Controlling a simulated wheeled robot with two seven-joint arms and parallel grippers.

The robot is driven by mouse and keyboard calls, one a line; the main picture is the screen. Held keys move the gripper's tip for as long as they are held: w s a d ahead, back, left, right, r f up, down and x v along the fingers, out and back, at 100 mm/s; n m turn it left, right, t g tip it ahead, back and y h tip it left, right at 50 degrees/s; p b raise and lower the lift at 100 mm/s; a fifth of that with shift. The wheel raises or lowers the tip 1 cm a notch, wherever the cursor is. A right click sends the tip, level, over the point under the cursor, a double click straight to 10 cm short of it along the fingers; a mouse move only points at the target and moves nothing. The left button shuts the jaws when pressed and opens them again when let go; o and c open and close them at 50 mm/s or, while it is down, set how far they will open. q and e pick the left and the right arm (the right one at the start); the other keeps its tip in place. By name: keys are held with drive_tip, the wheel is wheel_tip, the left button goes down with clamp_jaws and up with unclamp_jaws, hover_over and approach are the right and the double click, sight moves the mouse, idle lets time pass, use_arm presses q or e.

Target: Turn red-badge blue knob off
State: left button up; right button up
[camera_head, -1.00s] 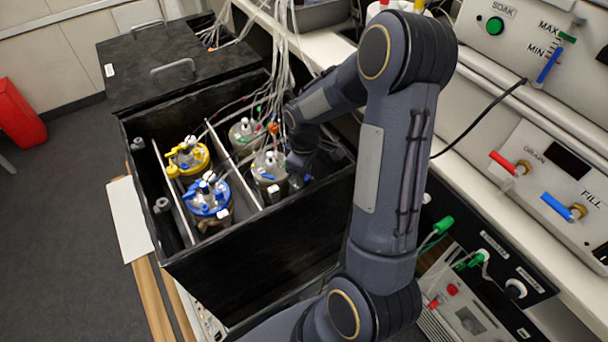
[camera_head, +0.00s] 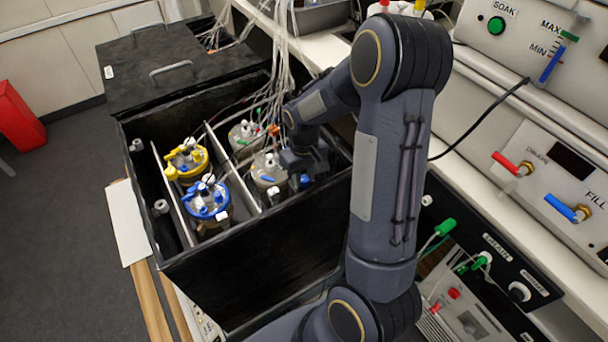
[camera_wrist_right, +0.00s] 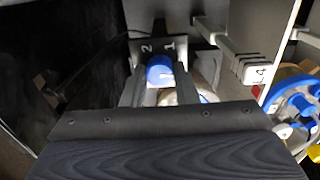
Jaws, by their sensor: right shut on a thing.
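My right gripper (camera_head: 300,165) reaches down into the black open box, at the vessels on its right side. In the right wrist view its two fingers (camera_wrist_right: 160,84) are shut on a blue knob (camera_wrist_right: 160,68), one finger on each side. A plate marked 2 and 1 (camera_wrist_right: 146,49) shows just beyond the knob. I cannot make out a red badge on or near it. In the head view the gripper and forearm partly hide the vessel and the held knob. My left gripper is not in view.
The black box (camera_head: 262,238) holds a yellow-lidded vessel (camera_head: 187,160), a blue-lidded vessel (camera_head: 207,201) and clear-topped vessels with tubes. Bundled tubes (camera_head: 283,60) hang close to my wrist. A control panel (camera_head: 555,180) with red and blue levers stands right of my arm.

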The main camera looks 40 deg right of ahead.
sight(304, 179)
idle(0.4)
drive_tip(key=o, duration=1)
drive_tip(key=shift+r+p, duration=0.3)
drive_tip(key=shift+r, duration=3.65)
drive_tip(key=shift+r, duration=0.1)
drive_tip(key=s+a+r+t+y+p, duration=0.1)
drive_tip(key=s+a+r+t, duration=0.1)
drive_tip(key=s+a+r, duration=0.2)
drive_tip(key=s+a+r+t+y+p, duration=0.1)
drive_tip(key=s+a+r, duration=0.3)
drive_tip(key=s, duration=0.3)
drive_tip(key=s+a+r+t+y+p, duration=0.1)
drive_tip(key=s+a+r+t, duration=0.1)
drive_tip(key=s+a+r, duration=0.2)
drive_tip(key=shift+s+a+r+t+y+p, duration=0.15)
drive_tip(key=shift+s+a+y+p, duration=0.05)
drive_tip(key=shift+s+a, duration=0.45)
drive_tip(key=shift+s+a+r+t+y+p, duration=0.2)
drive_tip(key=shift+s+a, duration=0.25)
drive_tip(key=shift+s, duration=0.25)
